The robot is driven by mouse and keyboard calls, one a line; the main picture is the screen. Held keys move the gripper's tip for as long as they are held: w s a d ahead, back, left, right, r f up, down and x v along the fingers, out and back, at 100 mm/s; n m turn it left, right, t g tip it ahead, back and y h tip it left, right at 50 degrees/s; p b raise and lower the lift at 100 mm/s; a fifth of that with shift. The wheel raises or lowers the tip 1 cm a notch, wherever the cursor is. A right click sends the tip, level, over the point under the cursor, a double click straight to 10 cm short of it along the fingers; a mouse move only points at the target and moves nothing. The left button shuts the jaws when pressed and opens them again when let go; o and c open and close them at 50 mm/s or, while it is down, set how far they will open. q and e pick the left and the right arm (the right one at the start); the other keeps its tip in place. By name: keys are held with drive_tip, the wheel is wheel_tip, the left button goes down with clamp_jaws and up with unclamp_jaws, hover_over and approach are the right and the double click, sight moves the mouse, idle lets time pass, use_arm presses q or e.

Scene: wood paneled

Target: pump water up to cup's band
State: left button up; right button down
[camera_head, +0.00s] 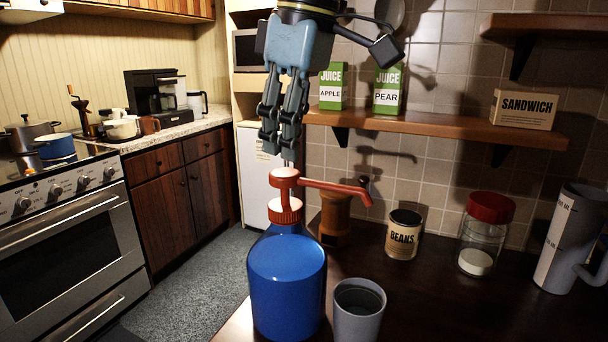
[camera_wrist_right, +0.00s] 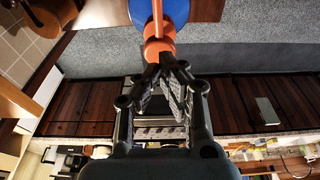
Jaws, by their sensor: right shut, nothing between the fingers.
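A blue bottle (camera_head: 287,275) with a red pump head (camera_head: 286,180) stands upright on the dark counter. Its red spout (camera_head: 335,187) points right, with the tip above the grey cup (camera_head: 357,322) in the picture. The cup stands upright just right of the bottle; its inside looks dark, and I cannot make out a band or a clear water level. My right gripper (camera_head: 288,158) points down, shut and empty, with its fingertips at the top of the pump head; contact is unclear. The wrist view shows the fingers (camera_wrist_right: 165,72) by the orange-red pump (camera_wrist_right: 158,48). My left gripper is out of view.
Behind stand a brown wooden grinder (camera_head: 335,218), a beans can (camera_head: 403,236), a red-lidded jar (camera_head: 483,238) and a grey measuring jug (camera_head: 566,240). A shelf (camera_head: 440,127) with juice cartons and a sandwich box hangs above. The counter's front right is clear.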

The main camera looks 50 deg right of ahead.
sight(285, 172)
drive_tip(key=shift+f, duration=0.1)
drive_tip(key=shift+f+b, duration=1.55)
drive_tip(key=shift+f, duration=0.4)
drive_tip(key=shift+r, duration=0.2)
drive_tip(key=shift+r+p, duration=1.65)
drive_tip(key=shift+p, duration=0.5)
wheel_tip(285, 172, up, 5)
drive_tip(key=p, duration=0.5)
drive_tip(key=shift+p, duration=0.3)
